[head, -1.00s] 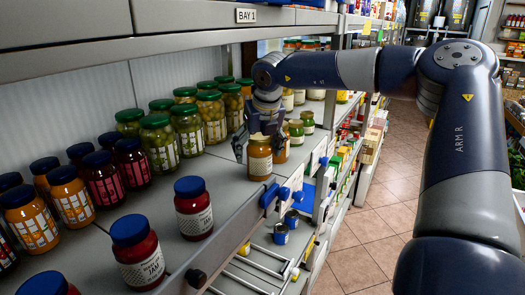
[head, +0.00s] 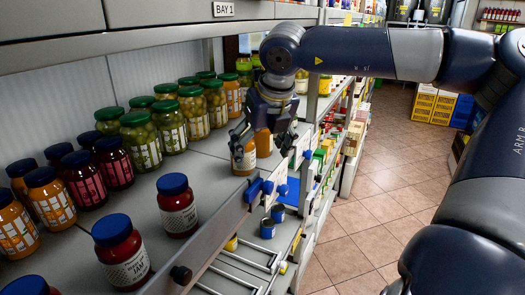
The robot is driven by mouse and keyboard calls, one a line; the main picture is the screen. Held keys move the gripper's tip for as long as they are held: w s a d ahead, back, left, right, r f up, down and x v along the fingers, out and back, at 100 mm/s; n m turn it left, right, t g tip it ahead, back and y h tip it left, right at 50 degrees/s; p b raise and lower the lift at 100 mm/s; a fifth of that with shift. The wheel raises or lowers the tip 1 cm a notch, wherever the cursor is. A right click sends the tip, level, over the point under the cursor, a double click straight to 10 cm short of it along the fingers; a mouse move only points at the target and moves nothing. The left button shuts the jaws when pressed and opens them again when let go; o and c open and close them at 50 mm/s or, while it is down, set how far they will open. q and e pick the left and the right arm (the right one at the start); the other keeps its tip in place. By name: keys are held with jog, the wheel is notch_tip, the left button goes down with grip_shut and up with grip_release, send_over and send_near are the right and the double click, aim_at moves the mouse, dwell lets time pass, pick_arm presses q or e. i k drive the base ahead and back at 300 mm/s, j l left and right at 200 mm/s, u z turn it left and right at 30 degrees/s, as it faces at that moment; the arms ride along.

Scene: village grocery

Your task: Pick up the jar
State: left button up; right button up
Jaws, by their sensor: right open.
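An amber jar (head: 244,161) stands upright on the grey shelf near its front edge, its upper part partly covered by a finger. A second amber jar (head: 262,144) stands just behind it, between my fingers in the picture. My right gripper (head: 262,147) points down over these two jars with its fingers spread open. One finger is at the front jar's upper left, the other right of the rear jar. I cannot tell whether either finger touches glass. My left gripper is not in view.
Green-lidded jars (head: 167,127) stand in rows at the back left. Dark-lidded jars (head: 113,163) stand nearer, with blue-lidded jam jars (head: 177,206) near the front edge. An upper shelf (head: 150,47) hangs above. The tiled aisle (head: 350,235) is clear.

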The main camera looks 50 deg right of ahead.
aim_at(264, 139)
jog(key=k, duration=1)
